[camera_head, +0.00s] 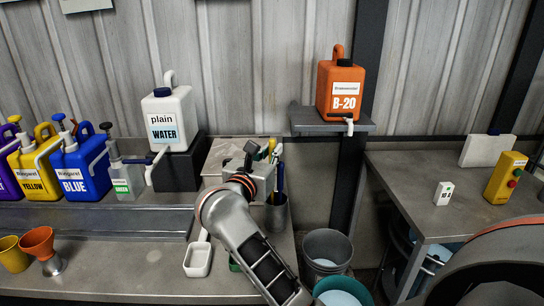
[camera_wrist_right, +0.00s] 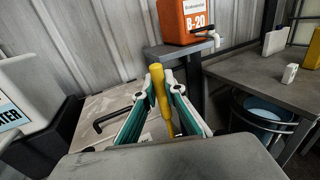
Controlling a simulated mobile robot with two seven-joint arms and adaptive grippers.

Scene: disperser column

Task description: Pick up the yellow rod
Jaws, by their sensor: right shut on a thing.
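The yellow rod (camera_wrist_right: 157,91) stands between the fingers of my right gripper (camera_wrist_right: 163,100) in the right wrist view, with its top above the fingertips. The gripper is shut on it. In the head view my right gripper (camera_head: 264,158) is over the back of the bench, above a grey cup (camera_head: 276,218), and the rod's yellow top (camera_head: 272,146) shows beside it. My wrist and gripper hide much of the rod there, so I cannot tell whether its lower end is clear of the cup. My left gripper is not in view.
Blue-handled tools (camera_head: 281,180) stand in the cup. A white scoop (camera_head: 198,258) lies left of my forearm. A white water jug (camera_head: 169,118) stands left, and an orange B-20 jug (camera_head: 341,90) sits on a shelf (camera_head: 310,126). Buckets (camera_head: 327,247) are right of the bench.

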